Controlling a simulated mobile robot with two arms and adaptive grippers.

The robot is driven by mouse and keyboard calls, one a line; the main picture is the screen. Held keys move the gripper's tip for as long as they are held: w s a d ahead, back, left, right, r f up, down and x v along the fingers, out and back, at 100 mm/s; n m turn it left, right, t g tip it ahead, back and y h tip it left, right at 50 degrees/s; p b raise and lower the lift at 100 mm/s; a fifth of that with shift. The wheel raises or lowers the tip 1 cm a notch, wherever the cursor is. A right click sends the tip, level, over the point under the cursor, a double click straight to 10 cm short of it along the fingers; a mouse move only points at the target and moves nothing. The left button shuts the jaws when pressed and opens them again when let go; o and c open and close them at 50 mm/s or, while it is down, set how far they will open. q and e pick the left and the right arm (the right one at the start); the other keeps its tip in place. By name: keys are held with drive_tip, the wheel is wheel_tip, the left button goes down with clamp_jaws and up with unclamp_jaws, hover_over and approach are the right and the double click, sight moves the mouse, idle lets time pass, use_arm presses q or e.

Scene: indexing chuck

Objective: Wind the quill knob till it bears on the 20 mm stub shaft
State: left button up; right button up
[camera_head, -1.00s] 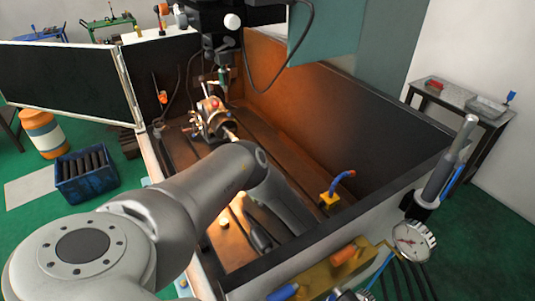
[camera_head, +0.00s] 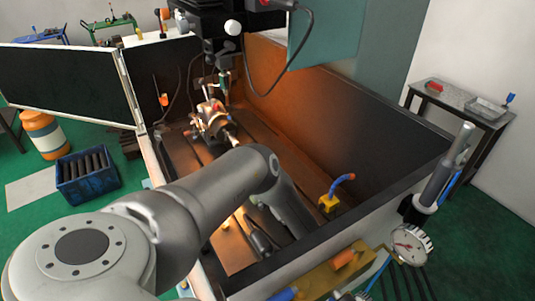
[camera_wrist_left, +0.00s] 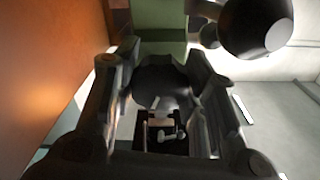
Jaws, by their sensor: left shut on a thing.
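The indexing chuck (camera_head: 211,119) sits on the machine bed at the far end of the enclosure in the head view. A pale stub shaft (camera_head: 232,138) points from it towards me and ends close to my arm's outline. In the wrist view my left gripper (camera_wrist_left: 162,88) has its fingers on both sides of a dark rounded knob (camera_wrist_left: 160,82), likely the quill knob, and is shut on it. My own arm hides this grip in the head view. A dark grey pointed part (camera_head: 258,236) shows beside my forearm; I cannot tell what it is. The contact at the shaft is hidden. My right gripper is not in view.
The dark machine head (camera_head: 213,25) hangs above the chuck. The orange enclosure wall (camera_head: 300,95) stands on the right. A yellow block with a blue hose (camera_head: 331,201) sits along the right side. A dial gauge (camera_head: 411,244) is at the near right corner.

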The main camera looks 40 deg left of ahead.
use_arm(q)
drive_tip(key=m, duration=1.3)
drive_tip(key=shift+s, duration=0.1)
drive_tip(key=shift+m, duration=0.3)
idle(0.3)
drive_tip(key=o, duration=1)
drive_tip(key=shift+o, duration=0.2)
drive_tip(key=v, duration=0.7)
drive_tip(key=shift+d, duration=0.3)
